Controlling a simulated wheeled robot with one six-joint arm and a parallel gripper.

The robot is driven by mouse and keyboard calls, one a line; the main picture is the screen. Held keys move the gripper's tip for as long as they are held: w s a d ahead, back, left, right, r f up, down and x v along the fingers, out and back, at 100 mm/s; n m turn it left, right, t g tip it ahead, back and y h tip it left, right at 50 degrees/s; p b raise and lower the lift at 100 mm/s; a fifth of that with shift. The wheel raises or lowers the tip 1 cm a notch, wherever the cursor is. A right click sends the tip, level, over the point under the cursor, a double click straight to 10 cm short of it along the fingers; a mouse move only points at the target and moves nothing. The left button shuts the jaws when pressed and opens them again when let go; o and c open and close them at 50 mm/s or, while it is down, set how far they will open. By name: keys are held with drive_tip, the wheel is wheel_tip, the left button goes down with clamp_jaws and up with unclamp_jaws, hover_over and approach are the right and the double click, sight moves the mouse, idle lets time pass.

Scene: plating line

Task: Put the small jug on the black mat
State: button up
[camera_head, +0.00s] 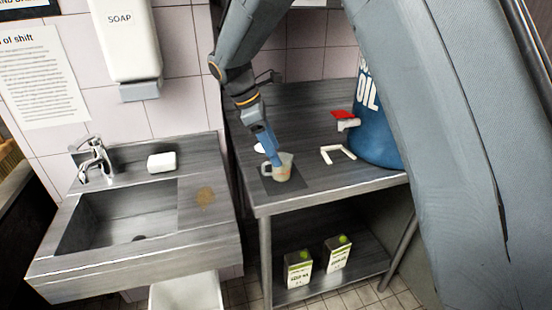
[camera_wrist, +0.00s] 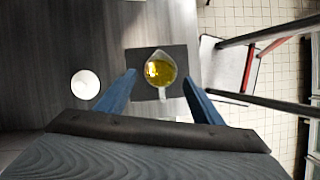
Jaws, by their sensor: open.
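The small jug (camera_head: 284,172) is pale and see-through, with a handle on its left side in the head view. It stands upright on the black mat (camera_head: 270,186) on the steel table. In the wrist view the jug (camera_wrist: 160,70) holds yellow liquid and sits inside the outline of the mat (camera_wrist: 134,66). My gripper (camera_head: 273,160) is right at the jug in the head view. In the wrist view my gripper (camera_wrist: 160,82) is open, with one blue finger on each side of the jug and gaps between. The jug's back side is partly hidden by the fingers in the head view.
A white round thing (camera_wrist: 85,84) lies left of the mat. A blue oil drum (camera_head: 374,130) with a red-topped tap stands right on the table (camera_head: 325,188), near a white angular bracket (camera_head: 338,153). A sink (camera_head: 118,220) is left. Cartons (camera_head: 299,268) stand on the lower shelf.

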drive_tip(key=b+v, duration=0.2)
drive_tip(key=v, duration=0.7)
drive_tip(key=s+d+f+m+y, duration=0.2)
drive_tip(key=s+d+f+m, duration=0.5)
drive_tip(key=s+d+m, duration=0.2)
drive_tip(key=s+d+f+m+y, duration=0.2)
drive_tip(key=s+d+f+m, duration=0.6)
drive_tip(key=s+d, duration=0.5)
drive_tip(key=shift+s+d+f+m+t, duration=0.25)
drive_tip(key=shift+s+d+m+t, duration=0.15)
drive_tip(key=shift+m, duration=0.4)
